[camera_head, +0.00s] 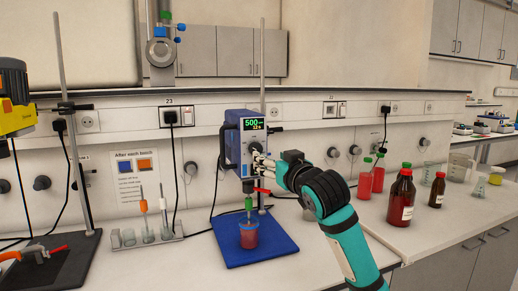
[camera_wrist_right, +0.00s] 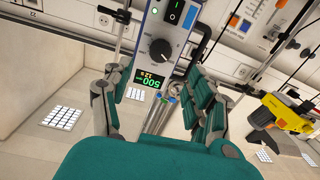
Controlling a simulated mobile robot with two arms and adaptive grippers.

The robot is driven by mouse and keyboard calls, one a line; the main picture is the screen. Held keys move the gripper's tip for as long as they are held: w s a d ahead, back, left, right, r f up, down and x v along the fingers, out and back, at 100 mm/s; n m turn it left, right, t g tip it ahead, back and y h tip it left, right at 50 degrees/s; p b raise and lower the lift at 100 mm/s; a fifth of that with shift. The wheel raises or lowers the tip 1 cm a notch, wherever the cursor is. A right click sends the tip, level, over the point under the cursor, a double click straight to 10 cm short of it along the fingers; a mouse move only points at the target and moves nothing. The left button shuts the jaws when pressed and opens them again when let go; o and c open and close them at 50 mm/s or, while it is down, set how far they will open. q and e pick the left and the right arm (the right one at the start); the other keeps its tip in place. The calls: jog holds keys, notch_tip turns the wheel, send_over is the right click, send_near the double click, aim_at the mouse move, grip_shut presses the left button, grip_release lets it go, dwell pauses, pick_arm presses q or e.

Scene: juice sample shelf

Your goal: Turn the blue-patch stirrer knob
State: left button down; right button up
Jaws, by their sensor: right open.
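The blue stirrer (camera_head: 233,140) stands on a rod over a blue base plate (camera_head: 256,243). Its lit display (camera_head: 252,124) reads 500. Its black round knob (camera_wrist_right: 160,50) shows in the right wrist view beside the display, with a pale pointer mark. A wall sign (camera_head: 135,178) carries one blue and one orange patch. My left gripper is not in view.
A beaker of red liquid (camera_head: 249,236) is under the stirrer. A yellow device (camera_head: 14,98) hangs at the left. A tube rack (camera_head: 148,240) stands left of the base plate. Brown bottles (camera_head: 401,200) and red bottles (camera_head: 365,181) stand to the right, near my right arm.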

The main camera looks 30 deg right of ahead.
aim_at(257, 150)
jog(key=w, duration=0.3)
jog(key=w+d+p, duration=0.1)
jog(key=w, duration=0.4)
jog(key=shift+w+d+p, duration=0.35)
jog(key=shift+p, duration=0.05)
jog(key=c, duration=1.1)
jog(key=shift+c, duration=0.2)
